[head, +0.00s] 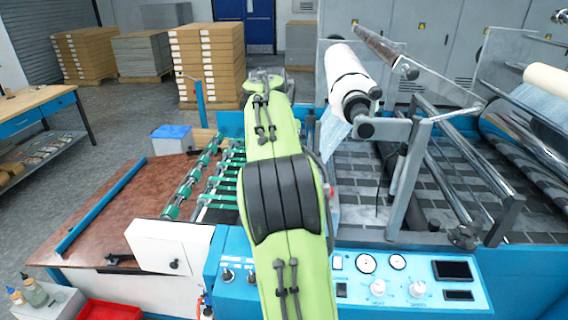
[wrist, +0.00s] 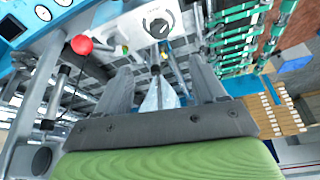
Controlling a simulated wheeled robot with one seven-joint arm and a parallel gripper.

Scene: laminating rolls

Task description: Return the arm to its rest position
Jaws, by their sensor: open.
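My green arm (head: 285,190) stretches forward over the blue laminating machine (head: 240,270) in the head view. Its far end is near the machine's back side, and the jaws are hidden behind the arm there. In the wrist view my gripper (wrist: 160,72) shows two grey fingers spread apart, so it is open. A pale, film-like piece (wrist: 160,95) shows between the fingers; I cannot tell how far beyond them it is, and nothing looks clamped.
A white film roll (head: 345,72) on its bracket stands close right of the arm. Green feed rollers (head: 187,185) lie to the left. A red knob (wrist: 81,44) and a black dial (wrist: 158,22) show in the wrist view.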

